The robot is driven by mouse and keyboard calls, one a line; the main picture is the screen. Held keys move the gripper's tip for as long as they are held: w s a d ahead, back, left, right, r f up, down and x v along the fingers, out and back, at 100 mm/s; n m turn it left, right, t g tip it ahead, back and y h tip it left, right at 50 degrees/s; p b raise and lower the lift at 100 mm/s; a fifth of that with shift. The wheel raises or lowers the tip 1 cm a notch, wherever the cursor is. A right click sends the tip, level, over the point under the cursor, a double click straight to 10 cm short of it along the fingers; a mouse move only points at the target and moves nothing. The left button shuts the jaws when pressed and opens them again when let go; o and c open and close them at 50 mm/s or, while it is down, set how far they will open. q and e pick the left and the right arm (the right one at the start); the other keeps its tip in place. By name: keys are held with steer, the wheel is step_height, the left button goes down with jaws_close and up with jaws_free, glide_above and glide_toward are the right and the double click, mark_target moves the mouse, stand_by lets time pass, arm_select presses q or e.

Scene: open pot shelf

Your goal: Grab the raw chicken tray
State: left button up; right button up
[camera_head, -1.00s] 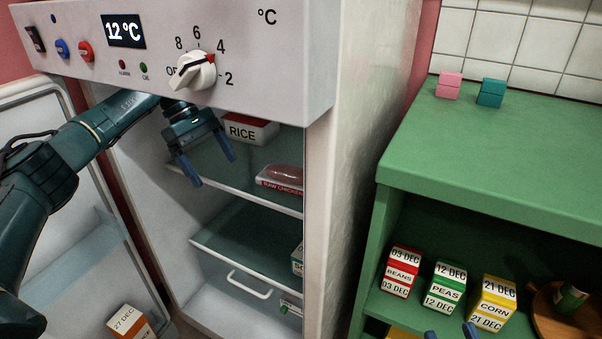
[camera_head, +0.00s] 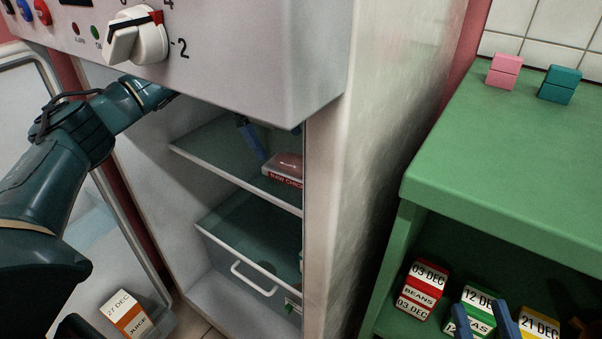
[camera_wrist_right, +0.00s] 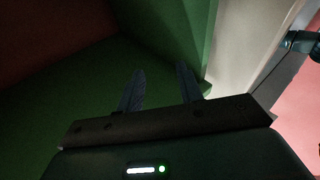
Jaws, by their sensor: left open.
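The raw chicken tray (camera_head: 284,168), with a red label and clear top, sits on the fridge's upper shelf, its right part cut off by the fridge side wall. My left gripper (camera_head: 252,140) reaches into the fridge under the control panel. Its blue finger hangs just left of and behind the tray, apart from it as far as I can tell. The panel hides the rest of the hand; it is open. My right gripper (camera_head: 482,318) is low in front of the green shelf, its blue fingers apart and empty; they also show in the right wrist view (camera_wrist_right: 160,90).
The control panel (camera_head: 240,60) overhangs the fridge opening. The upper shelf (camera_head: 215,150) is clear left of the tray. A juice carton (camera_head: 130,314) stands in the open door. Beans (camera_head: 423,288), peas (camera_head: 478,296) and corn (camera_head: 540,322) boxes stand in the green shelf (camera_head: 510,190).

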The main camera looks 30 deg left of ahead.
mark_target(300, 158)
arm_select(q)
steer(key=d, duration=0.3)
steer(key=shift+s+d+b, duration=0.15)
steer(key=shift+s+b, duration=0.1)
steer(key=shift+b, duration=0.1)
steer(key=shift+d+f, duration=0.15)
steer(key=b+x, duration=0.1)
steer(key=x, duration=0.2)
steer(key=shift+d+f+b, duration=0.15)
steer(key=shift+f+b, duration=0.2)
steer(key=shift+d+f, duration=0.3)
steer(key=shift+f, duration=0.05)
arm_select(e)
steer(key=shift+w+r+n+t+y, duration=0.25)
steer(key=shift+r+n+t+y, duration=0.15)
steer(key=shift+r, duration=0.25)
steer(key=shift+w+r+n+t+y, duration=0.2)
steer(key=shift+r+n+t+y, duration=0.2)
steer(key=shift+r, duration=0.2)
arm_select(q)
steer(key=shift+c, duration=0.4)
steer(key=c, duration=1.2)
steer(key=shift+c, duration=0.4)
steer(key=shift+r, duration=0.15)
